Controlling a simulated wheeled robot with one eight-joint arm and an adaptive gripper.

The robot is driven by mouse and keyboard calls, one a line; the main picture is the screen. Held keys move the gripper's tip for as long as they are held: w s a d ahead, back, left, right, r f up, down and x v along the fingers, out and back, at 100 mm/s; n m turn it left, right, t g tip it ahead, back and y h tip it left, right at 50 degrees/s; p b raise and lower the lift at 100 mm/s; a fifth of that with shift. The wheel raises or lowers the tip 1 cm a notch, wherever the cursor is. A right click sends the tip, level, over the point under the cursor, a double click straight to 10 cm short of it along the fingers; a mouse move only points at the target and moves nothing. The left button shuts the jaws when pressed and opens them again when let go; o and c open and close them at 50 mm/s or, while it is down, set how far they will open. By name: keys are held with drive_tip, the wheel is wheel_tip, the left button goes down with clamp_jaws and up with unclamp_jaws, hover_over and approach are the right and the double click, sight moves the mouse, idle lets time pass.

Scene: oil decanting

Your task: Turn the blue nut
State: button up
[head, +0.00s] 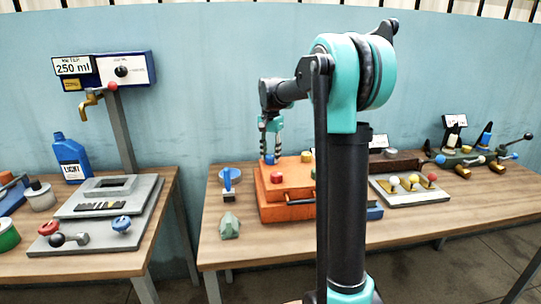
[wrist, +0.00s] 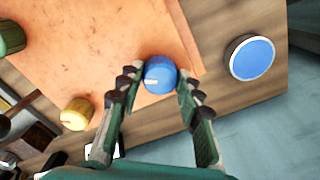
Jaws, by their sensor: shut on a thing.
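The blue nut (wrist: 160,73) is a round blue knob with a pale mark on its face. It sits near a corner of the orange box (head: 285,208), and the box's orange top also shows in the wrist view (wrist: 90,40). My gripper (wrist: 156,86) is at the blue nut with one finger on each side, shut on it. In the head view the gripper (head: 269,152) reaches down from above onto the blue nut (head: 269,159), which is partly hidden by the fingers.
A yellow knob (wrist: 76,114) and a green knob (wrist: 11,38) stand on the same box. A red knob (head: 277,177) shows in the head view. A round blue-topped thing (wrist: 250,58) lies beside the box on the wooden table (head: 235,255). My arm hides part of the table.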

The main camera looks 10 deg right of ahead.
sight(271, 156)
idle(0.3)
drive_tip(key=o, duration=1.2)
drive_tip(key=shift+c, duration=0.2)
drive_tip(key=shift+r, duration=0.1)
wheel_tip(271, 156, up, 12)
